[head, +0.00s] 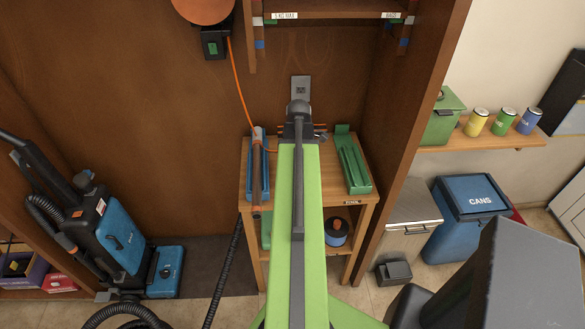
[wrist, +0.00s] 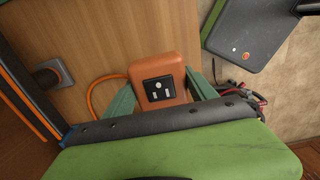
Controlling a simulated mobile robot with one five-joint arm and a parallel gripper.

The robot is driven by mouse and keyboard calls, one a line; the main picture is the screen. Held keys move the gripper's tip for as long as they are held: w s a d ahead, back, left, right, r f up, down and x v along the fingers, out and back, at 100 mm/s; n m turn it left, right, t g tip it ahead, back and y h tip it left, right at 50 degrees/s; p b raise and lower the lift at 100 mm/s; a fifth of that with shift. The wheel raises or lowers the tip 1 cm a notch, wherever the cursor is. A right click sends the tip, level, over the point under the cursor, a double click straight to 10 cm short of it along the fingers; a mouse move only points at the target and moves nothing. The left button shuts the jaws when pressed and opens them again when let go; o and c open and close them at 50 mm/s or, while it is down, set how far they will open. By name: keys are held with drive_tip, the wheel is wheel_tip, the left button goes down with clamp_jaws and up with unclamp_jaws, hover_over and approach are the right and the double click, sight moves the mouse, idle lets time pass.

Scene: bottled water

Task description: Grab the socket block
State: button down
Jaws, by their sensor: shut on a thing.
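The socket block (wrist: 175,66) is an orange block with a black face bearing white sockets, seen in the wrist view. An orange cord (wrist: 97,88) runs from its left side. My gripper (wrist: 160,82) has one teal finger on each side of the block and is shut on it. The lower part of the block is hidden behind my gripper's dark front edge. In the head view my green arm reaches to the small wooden table (head: 327,202), and the block is hidden there.
A blue tray (head: 251,178) stands left on the table and a green tray (head: 352,165) right. An orange cord (head: 236,92) hangs from a reel (head: 203,8) above. A wall plate (head: 301,87) is behind my arm. A blue vacuum cleaner (head: 120,235) stands left, a blue bin (head: 465,220) right.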

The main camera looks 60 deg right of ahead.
drive_tip(key=s+d+r+p, duration=0.1)
drive_tip(key=s+r+p, duration=0.3)
drive_tip(key=s, duration=0.5)
drive_tip(key=shift+s+d+r+p, duration=0.3)
drive_tip(key=shift+d+r+p, duration=0.1)
drive_tip(key=shift+r, duration=0.5)
